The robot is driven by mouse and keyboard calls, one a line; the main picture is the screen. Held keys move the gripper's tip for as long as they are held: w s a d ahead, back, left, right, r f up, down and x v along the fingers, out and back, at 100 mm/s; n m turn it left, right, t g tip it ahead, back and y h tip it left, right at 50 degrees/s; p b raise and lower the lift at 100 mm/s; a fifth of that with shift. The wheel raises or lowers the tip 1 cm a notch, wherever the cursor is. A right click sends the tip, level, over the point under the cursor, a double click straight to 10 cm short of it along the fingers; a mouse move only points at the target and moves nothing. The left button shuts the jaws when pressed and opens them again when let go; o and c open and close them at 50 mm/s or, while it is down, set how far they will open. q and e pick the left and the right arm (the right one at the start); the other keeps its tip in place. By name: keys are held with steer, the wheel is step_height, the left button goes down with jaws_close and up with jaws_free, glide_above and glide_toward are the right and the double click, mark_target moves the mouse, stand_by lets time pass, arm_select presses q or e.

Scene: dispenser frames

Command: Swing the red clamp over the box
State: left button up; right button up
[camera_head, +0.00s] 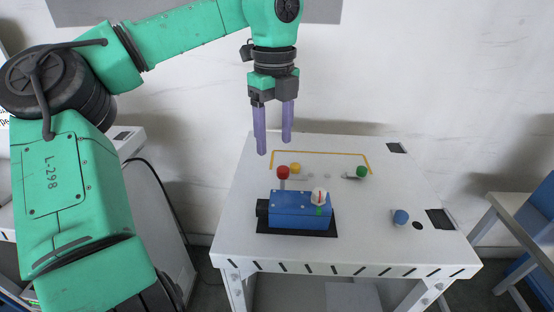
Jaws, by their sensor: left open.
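A blue box (290,212) sits on a black base near the middle of the white table (365,235). A red knob (283,172), which seems to be the red clamp's top, stands on a short post at the box's back left edge. Whether its arm lies over the box is too small to tell. My left gripper (274,147) hangs with its two purple fingers pointing down, open and empty, above and behind the red knob in the picture. It touches nothing that I can see. My right gripper is not in view.
A green knob (362,172) on a small lever is to the right. A blue knob (401,217) stands further right. The table's front right is clear.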

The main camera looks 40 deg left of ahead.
mark_target(283, 168)
arm_select(q)
steer(key=f, duration=0.3)
steer(key=w+f+p, duration=0.1)
steer(key=shift+d+f, duration=0.25)
steer(key=shift+d, duration=0.05)
steer(key=w+f, duration=0.1)
steer(key=f, duration=0.1)
steer(key=w+f, duration=0.1)
steer(key=shift+w+f+p, duration=0.3)
steer(key=shift+f+p, duration=0.05)
steer(key=shift+p, duration=0.05)
steer(key=shift+s+a, duration=0.15)
steer(key=shift+s, duration=0.15)
steer(key=shift+s+r, duration=0.2)
steer(key=shift+s, duration=0.25)
steer(key=c, duration=0.9)
steer(key=shift+w+f, duration=0.1)
steer(key=shift+w, duration=0.15)
jaws_close()
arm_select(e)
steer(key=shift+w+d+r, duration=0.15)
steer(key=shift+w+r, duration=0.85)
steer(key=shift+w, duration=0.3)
